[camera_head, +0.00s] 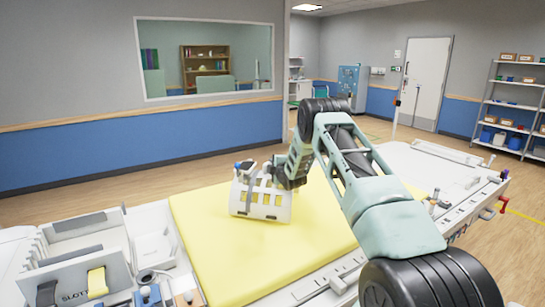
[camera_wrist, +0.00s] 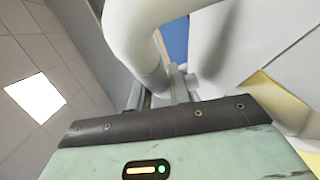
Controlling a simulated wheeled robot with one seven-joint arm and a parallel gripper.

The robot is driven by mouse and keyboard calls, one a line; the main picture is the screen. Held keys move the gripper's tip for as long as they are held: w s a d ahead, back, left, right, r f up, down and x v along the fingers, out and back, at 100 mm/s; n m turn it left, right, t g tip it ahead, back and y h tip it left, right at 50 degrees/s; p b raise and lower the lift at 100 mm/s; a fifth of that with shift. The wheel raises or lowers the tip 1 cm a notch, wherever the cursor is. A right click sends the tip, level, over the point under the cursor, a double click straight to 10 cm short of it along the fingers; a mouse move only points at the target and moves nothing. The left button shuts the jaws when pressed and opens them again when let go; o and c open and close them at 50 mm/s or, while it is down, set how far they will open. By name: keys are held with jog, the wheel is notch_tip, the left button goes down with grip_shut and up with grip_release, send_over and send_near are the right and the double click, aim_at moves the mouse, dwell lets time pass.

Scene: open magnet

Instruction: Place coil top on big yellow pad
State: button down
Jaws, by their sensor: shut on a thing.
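The coil top (camera_head: 270,212) is a white curved shell with several window-like openings. In the wrist view the coil top (camera_wrist: 145,30) is a large white curved shape close to the gripper fingers (camera_wrist: 172,85). I cannot tell whether its lower edge touches the pad. My arm hides part of the pad's right side.
The pad lies on a white patient table (camera_head: 400,165). Left of it is a white slotted holder (camera_head: 85,245) with a yellow strap and small parts. Shelves (camera_head: 515,105) stand at the far right. The pad's front middle is bare.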

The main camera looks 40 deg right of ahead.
jog(key=shift+f, duration=0.55)
jog(key=c, duration=1.3)
grip_release()
jog(key=shift+f, duration=0.15)
